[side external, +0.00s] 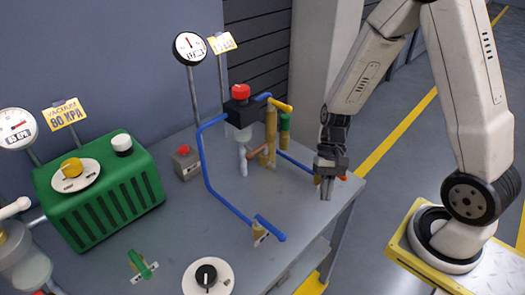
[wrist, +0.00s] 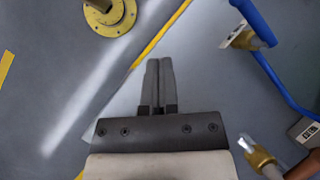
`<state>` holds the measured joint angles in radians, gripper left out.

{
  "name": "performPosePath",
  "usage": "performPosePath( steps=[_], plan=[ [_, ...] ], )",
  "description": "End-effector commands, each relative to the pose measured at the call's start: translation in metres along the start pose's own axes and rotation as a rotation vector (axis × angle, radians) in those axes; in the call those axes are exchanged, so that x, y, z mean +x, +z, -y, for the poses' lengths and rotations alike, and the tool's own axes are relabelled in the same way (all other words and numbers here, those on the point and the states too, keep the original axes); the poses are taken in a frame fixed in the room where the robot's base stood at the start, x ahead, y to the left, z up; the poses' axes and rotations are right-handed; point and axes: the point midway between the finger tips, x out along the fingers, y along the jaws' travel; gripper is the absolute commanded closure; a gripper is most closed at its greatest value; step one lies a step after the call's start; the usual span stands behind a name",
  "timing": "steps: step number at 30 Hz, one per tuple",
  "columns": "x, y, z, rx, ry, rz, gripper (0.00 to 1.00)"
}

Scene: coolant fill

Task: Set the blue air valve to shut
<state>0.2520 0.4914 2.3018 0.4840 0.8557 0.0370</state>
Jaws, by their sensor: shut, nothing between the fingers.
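The blue air valve (side external: 268,229) has a blue lever on a brass body with a small label, near the front right of the grey bench. The lever looks roughly in line with the blue pipe (side external: 228,206) that runs to it. In the wrist view the valve's blue lever (wrist: 256,20) is at the upper right. My gripper (side external: 325,192) is shut and empty, above the bench's right edge, to the right of the valve and apart from it. Its closed fingers also show in the wrist view (wrist: 158,62), pointing up the picture.
A black block with a red knob (side external: 240,91), a yellow lever (side external: 280,104) and brass fittings stand behind the valve. A green valve (side external: 142,264), a black dial (side external: 207,275) and a green pump box (side external: 105,195) are to the left. Open floor is to the right.

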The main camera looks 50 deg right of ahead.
Motion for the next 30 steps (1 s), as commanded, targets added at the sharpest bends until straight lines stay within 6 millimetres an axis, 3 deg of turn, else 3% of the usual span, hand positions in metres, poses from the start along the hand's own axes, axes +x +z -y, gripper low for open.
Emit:
performPosePath(
  steps=[9,18,30],
  plan=[
    [0.019,-0.014,0.010,0.308,-0.238,0.343,1.00],
    [0.023,-0.038,0.020,0.526,-0.499,0.618,1.00],
    [0.021,-0.052,0.023,0.596,-0.620,0.720,1.00]
  ],
)
